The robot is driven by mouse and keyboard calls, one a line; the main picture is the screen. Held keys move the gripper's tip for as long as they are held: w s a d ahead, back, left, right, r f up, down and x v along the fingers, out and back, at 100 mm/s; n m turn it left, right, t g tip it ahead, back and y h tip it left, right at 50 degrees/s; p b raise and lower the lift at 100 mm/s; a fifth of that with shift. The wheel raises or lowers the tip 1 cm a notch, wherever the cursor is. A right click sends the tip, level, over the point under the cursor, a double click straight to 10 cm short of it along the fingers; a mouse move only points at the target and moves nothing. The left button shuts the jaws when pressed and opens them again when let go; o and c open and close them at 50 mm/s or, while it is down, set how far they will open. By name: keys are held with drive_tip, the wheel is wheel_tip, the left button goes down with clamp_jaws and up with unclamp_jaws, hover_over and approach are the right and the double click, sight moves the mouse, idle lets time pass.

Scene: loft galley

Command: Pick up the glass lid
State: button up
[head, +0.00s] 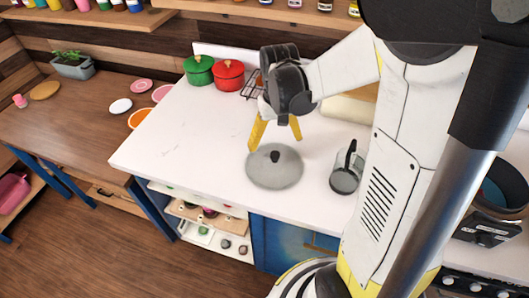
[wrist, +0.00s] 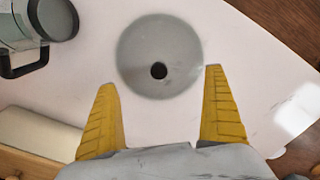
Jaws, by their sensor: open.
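The glass lid (head: 262,172) is a round grey disc with a dark knob (head: 275,156) at its middle. It lies flat on the white counter near the front edge. My gripper (head: 273,146) is open, with two yellow fingers above the counter just behind the lid. In the wrist view the lid (wrist: 150,40) is ahead of my open fingers (wrist: 163,75), and its knob (wrist: 159,71) lies between the lines of the two fingertips. The gripper holds nothing.
A clear jug with a black handle (head: 345,178) stands right of the lid. Green (head: 199,70) and red (head: 229,74) pots stand at the back beside a dark wire rack (head: 252,86). The white counter (head: 185,135) is clear left of the lid.

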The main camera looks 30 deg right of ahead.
sight(275, 154)
wheel_tip(275, 154, down, 9)
drive_tip(key=b, duration=0.3)
drive_tip(key=shift+w+d+r, duration=0.1)
drive_tip(key=shift+d+r, duration=0.05)
drive_tip(key=shift+r, duration=0.15)
drive_tip(key=c, duration=1.7)
